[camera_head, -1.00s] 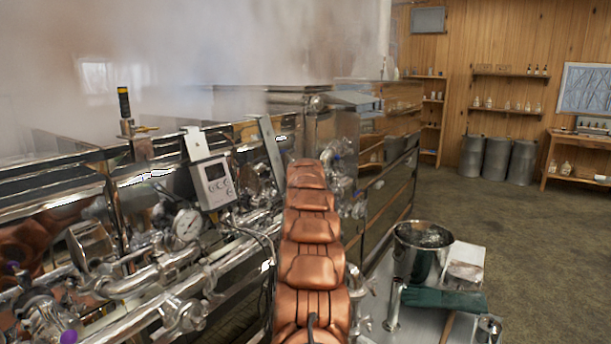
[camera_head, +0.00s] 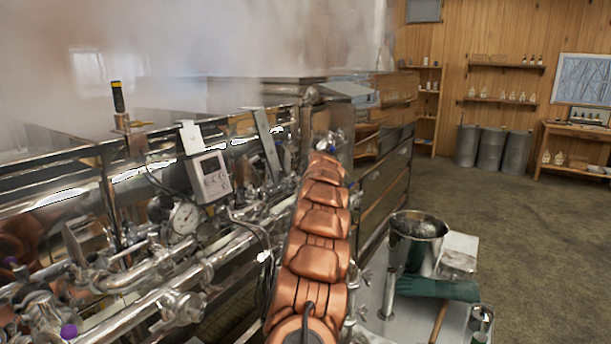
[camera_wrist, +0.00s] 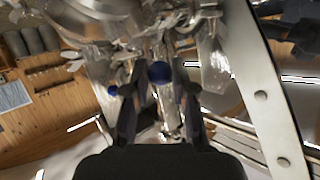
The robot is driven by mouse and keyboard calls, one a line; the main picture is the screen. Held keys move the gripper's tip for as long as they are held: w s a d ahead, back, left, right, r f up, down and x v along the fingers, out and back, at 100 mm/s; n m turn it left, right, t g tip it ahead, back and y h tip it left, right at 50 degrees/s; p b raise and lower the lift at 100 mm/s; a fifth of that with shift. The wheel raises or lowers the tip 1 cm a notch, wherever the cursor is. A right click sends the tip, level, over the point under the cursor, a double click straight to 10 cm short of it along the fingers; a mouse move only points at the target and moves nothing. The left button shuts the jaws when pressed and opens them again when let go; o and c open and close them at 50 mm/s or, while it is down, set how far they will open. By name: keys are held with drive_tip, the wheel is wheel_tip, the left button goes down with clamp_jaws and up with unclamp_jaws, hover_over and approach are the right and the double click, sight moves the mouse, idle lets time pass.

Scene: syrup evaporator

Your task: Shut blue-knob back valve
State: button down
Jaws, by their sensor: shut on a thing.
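In the wrist view a round dark blue knob (camera_wrist: 160,72) sits between the two dark fingers of my gripper (camera_wrist: 159,92), which is shut on it. Shiny metal pipes and fittings surround the knob. A second, smaller blue knob (camera_wrist: 112,91) shows just left of the left finger. In the head view my copper-coloured arm reaches away along the evaporator's side (camera_head: 372,200). My gripper and the held knob are hidden there behind the arm, and the valve handle's angle cannot be made out.
Steel pipework with a gauge (camera_head: 184,218), a controller box (camera_head: 209,177) and a purple knob (camera_head: 69,331) lies left of my arm. A cart at right carries a metal bucket (camera_head: 418,228) and a green glove (camera_head: 437,289). The floor (camera_head: 530,240) beyond is open.

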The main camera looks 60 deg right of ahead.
drive_tip(key=shift+s+d+f+n+t+y+b, duration=0.2)
drive_tip(key=shift+s+n+t+y+b, duration=0.15)
drive_tip(key=shift+b, duration=1.4)
drive_tip(key=shift+r, duration=0.15)
drive_tip(key=shift+s+d, duration=0.1)
drive_tip(key=shift+d+f+b, duration=0.1)
drive_tip(key=shift+f+b, duration=0.1)
drive_tip(key=shift+b, duration=0.15)
drive_tip(key=shift+s+d+r+n+t+y, duration=0.1)
drive_tip(key=shift+s+d+n+t+y, duration=0.05)
drive_tip(key=shift+s+n+t+y, duration=0.25)
drive_tip(key=p, duration=0.1)
drive_tip(key=s+d+n+t+y+p, duration=0.1)
drive_tip(key=p, duration=0.1)
drive_tip(key=shift+r+n, duration=0.2)
drive_tip(key=shift+n, duration=0.05)
drive_tip(key=shift+s+d+f+n+y+p, duration=0.15)
drive_tip(key=shift+s+n+y+p, duration=0.15)
drive_tip(key=shift+y+p, duration=0.2)
drive_tip(key=shift+w, duration=0.1)
